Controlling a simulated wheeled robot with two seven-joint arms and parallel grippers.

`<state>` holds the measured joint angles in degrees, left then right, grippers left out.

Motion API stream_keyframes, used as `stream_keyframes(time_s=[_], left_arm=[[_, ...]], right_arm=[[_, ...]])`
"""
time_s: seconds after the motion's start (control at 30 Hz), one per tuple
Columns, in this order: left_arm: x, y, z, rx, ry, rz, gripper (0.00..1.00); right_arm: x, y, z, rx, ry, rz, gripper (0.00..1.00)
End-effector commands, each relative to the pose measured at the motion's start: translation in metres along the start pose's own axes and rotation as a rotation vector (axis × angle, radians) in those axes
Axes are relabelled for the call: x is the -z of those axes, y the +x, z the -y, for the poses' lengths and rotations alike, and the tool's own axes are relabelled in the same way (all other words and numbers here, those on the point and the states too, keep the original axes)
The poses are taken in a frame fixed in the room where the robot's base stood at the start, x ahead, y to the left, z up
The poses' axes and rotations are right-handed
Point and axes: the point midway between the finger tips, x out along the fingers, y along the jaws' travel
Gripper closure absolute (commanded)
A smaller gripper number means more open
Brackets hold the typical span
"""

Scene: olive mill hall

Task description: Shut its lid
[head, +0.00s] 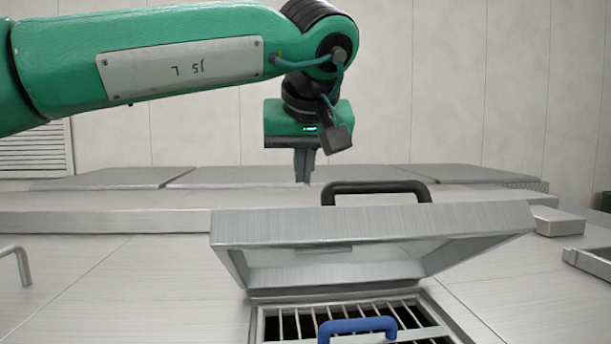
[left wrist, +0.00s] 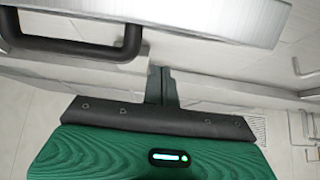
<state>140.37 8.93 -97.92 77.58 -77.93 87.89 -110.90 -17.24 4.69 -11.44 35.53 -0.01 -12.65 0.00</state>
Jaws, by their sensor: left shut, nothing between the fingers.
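The metal lid (head: 370,222) stands partly open, tilted up over a square opening in the steel top. A black handle (head: 376,187) shows above its far edge. In the left wrist view, the lid (left wrist: 220,18) and its handle (left wrist: 75,48) show at the top. My left gripper (head: 304,178) points down behind the lid, just left of the handle, shut and empty. Its shut fingers also show in the left wrist view (left wrist: 161,75), apart from the handle. My right gripper is out of view.
Under the lid, a barred grate (head: 290,322) with a blue handle (head: 357,327) fills the opening. A metal handle (head: 17,264) stands at far left and a metal fitting (head: 592,262) at right. Raised flat panels (head: 250,177) lie behind.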

Motion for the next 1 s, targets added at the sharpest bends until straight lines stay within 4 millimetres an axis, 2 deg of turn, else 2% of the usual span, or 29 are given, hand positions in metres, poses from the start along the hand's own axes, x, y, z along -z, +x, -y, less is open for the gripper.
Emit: stream_keyframes(time_s=[0.13, 0.3, 0.8, 1.0], left_arm=[[-0.017, -0.001, 0.0, -0.001, 0.005, -0.004, 1.0], [-0.029, 0.003, 0.0, -0.001, 0.002, -0.004, 1.0], [-0.035, 0.005, -0.001, -0.002, 0.001, -0.004, 1.0], [-0.041, 0.009, 0.0, -0.002, 0.001, -0.018, 1.0]], right_arm=[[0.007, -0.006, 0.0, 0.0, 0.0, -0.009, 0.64], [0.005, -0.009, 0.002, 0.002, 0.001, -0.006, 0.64], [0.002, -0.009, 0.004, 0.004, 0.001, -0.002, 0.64], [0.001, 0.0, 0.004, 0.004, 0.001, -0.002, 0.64]])
